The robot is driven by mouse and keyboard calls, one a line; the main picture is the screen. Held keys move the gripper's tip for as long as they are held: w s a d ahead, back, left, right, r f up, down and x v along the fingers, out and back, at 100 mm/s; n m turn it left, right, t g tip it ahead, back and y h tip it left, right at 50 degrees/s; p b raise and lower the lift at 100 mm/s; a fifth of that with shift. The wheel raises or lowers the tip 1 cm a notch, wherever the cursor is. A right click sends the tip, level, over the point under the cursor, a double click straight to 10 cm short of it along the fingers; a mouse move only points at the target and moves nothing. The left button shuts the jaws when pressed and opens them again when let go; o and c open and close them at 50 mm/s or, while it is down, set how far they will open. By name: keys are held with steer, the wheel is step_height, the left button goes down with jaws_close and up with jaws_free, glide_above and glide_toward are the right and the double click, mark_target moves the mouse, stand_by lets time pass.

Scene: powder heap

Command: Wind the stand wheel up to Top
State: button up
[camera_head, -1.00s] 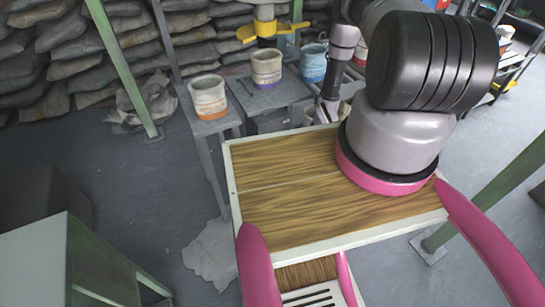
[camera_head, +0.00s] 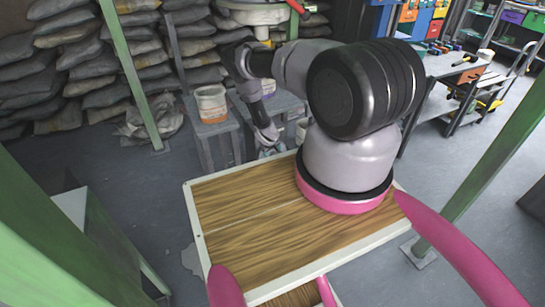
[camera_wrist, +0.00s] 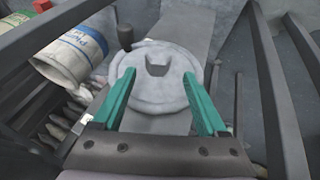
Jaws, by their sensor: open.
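A pale grey round disc (camera_wrist: 150,96), which looks like the stand wheel, fills the middle of the wrist view. A dark knob (camera_wrist: 125,37) stands at its upper left edge, and a dark grey mark lies near its centre. My gripper (camera_wrist: 158,74) has its two teal fingers spread apart over the disc, with the mark between them and the knob outside them. I cannot tell whether the fingers touch the disc. In the head view my gripper (camera_head: 269,150) hangs low beyond the wooden deck, small and partly hidden. No Top marking can be read.
A white bucket with an orange band (camera_head: 211,103) stands on a grey block left of my arm. A labelled bucket (camera_wrist: 72,50) is left of the disc in the wrist view. Green posts (camera_head: 130,75) stand left and right. Grey sacks (camera_head: 60,60) line the back.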

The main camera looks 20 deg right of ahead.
steer(key=shift+x, duration=2.75)
steer(key=shift+d, duration=0.15)
jaws_close()
